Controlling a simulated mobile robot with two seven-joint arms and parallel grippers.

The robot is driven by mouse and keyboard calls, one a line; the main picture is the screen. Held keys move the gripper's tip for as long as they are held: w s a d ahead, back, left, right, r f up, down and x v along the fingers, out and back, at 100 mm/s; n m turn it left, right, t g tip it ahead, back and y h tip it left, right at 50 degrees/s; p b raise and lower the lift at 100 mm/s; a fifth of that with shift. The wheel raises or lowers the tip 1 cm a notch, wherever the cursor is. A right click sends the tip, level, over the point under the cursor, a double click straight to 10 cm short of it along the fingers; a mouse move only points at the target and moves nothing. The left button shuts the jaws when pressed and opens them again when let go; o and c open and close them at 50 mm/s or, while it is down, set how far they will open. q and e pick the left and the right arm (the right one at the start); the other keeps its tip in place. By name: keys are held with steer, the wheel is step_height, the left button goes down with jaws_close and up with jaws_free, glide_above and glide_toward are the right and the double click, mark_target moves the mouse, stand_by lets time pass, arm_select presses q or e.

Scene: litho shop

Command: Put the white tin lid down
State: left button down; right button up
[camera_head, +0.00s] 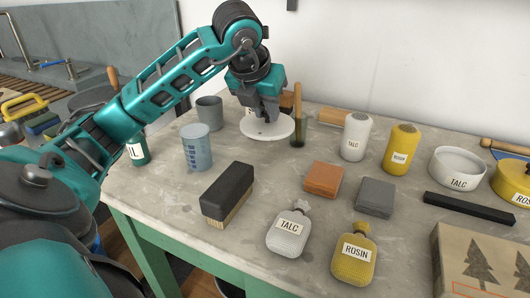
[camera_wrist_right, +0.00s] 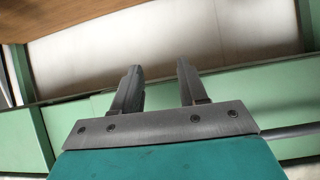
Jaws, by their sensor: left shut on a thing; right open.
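The white tin lid (camera_head: 254,131) is a round, flat disc near the back of the grey worktable (camera_head: 140,190). My left gripper (camera_head: 267,116) points down and is shut on the lid at its middle, hiding part of its top. The lid looks level; I cannot tell whether it touches the tabletop. My right gripper (camera_wrist_right: 159,68) shows only in the right wrist view, with its two fingers apart and nothing between them.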

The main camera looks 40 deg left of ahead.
arm_select(q)
step_height(320, 180, down, 9)
steer(key=shift+r+b, duration=0.1)
steer(key=shift+b, duration=0.8)
arm_select(e)
step_height(320, 180, down, 3)
steer(key=shift+r, duration=0.2)
arm_select(q)
steer(key=shift+f, duration=0.2)
steer(key=c, duration=1)
jaws_free()
arm_select(e)
steer(key=shift+f, duration=0.2)
arm_select(q)
steer(key=shift+r, duration=0.15)
arm_select(e)
steer(key=shift+r, duration=0.1)
arm_select(q)
steer(key=shift+r, duration=0.25)
steer(key=p+v, duration=0.2)
steer(key=v, duration=0.9)
steer(key=shift+s+d+r, duration=0.1)
steer(key=shift+s+r, duration=0.1)
steer(key=shift+r, duration=0.1)
arm_select(e)
step_height(320, 180, up, 2)
steer(key=shift+r, duration=0.2)
